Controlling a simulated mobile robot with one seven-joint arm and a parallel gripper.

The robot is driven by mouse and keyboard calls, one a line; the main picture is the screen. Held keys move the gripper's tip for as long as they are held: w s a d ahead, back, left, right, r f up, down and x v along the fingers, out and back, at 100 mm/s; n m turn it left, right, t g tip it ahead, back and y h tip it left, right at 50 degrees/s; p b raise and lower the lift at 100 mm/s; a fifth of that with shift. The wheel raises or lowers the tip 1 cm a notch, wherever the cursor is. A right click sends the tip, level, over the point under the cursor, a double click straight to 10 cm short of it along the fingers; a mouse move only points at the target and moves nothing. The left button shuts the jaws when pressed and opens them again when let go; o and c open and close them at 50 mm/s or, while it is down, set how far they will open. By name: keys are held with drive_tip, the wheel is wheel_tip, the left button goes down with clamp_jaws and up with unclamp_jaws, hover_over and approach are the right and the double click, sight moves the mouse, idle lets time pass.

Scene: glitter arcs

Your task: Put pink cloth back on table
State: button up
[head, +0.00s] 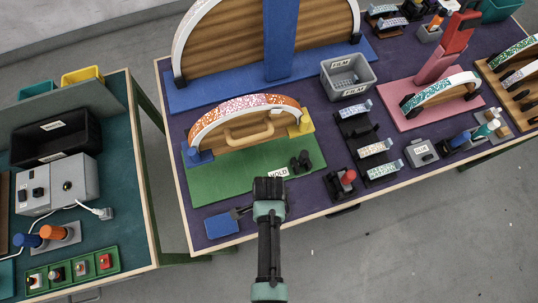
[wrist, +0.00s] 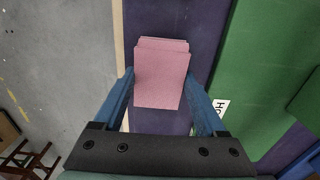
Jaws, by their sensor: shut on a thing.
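The pink cloth (wrist: 161,76) is a folded, flat, squarish stack in the wrist view. It lies between the two blue fingers of my gripper (wrist: 159,92), which is shut on it. Behind it show the purple tabletop and its pale wooden edge; I cannot tell whether the cloth touches the top. The purple table (head: 197,213) is below.
A green board (head: 235,182) with a HOLD label (head: 278,173) and an orange-and-white arch (head: 248,106) is just behind my gripper. Black knobs (head: 301,161) stand on its right. Grey floor (head: 350,255) lies in front; a green-topped table (head: 130,205) stands left.

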drive_tip(key=o, duration=1.1)
drive_tip(key=shift+f, duration=0.15)
drive_tip(key=shift+o, duration=0.2)
wheel_tip(320, 180, up, 12)
drive_tip(key=shift+r+p, duration=0.2)
drive_tip(key=shift+p, duration=0.1)
